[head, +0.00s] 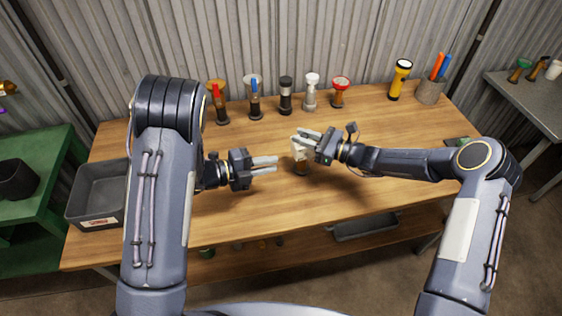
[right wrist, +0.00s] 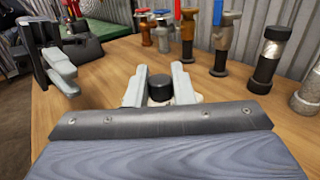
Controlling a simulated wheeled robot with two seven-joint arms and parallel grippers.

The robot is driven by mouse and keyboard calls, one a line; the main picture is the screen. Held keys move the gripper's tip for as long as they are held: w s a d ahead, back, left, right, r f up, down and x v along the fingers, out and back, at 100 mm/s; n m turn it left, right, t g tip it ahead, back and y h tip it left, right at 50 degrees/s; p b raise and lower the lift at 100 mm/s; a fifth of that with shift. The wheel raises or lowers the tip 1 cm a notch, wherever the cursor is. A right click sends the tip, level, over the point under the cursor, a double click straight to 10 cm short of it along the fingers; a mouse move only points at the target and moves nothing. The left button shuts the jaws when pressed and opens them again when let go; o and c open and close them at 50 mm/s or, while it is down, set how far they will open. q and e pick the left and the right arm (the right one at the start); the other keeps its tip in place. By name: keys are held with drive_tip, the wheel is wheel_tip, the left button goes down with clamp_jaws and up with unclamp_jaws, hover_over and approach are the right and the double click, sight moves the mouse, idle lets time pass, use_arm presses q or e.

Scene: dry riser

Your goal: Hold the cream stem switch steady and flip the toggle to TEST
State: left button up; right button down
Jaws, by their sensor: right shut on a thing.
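The cream stem switch (head: 301,153) stands upright on the bench in the middle of the head view, with a brown lower part. My right gripper (head: 304,137) is shut on its upper part. In the right wrist view a black round cap (right wrist: 160,88) shows between my right fingers (right wrist: 160,84). The toggle and its TEST marking cannot be made out. My left gripper (head: 265,165) is left of the switch, apart from it, with its fingers pointing at it and a gap between them. It also shows in the right wrist view (right wrist: 62,72), empty.
Several valves and stems stand in a row at the back of the wooden bench (head: 390,205), including a red-topped one (head: 340,91). A yellow torch (head: 400,79) and a pen cup (head: 430,92) are at the back right. A grey bin (head: 97,192) sits at the left. The front right is clear.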

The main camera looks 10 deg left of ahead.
idle(0.4)
drive_tip(key=c, duration=1.2)
unclamp_jaws()
drive_tip(key=shift+o, duration=0.2)
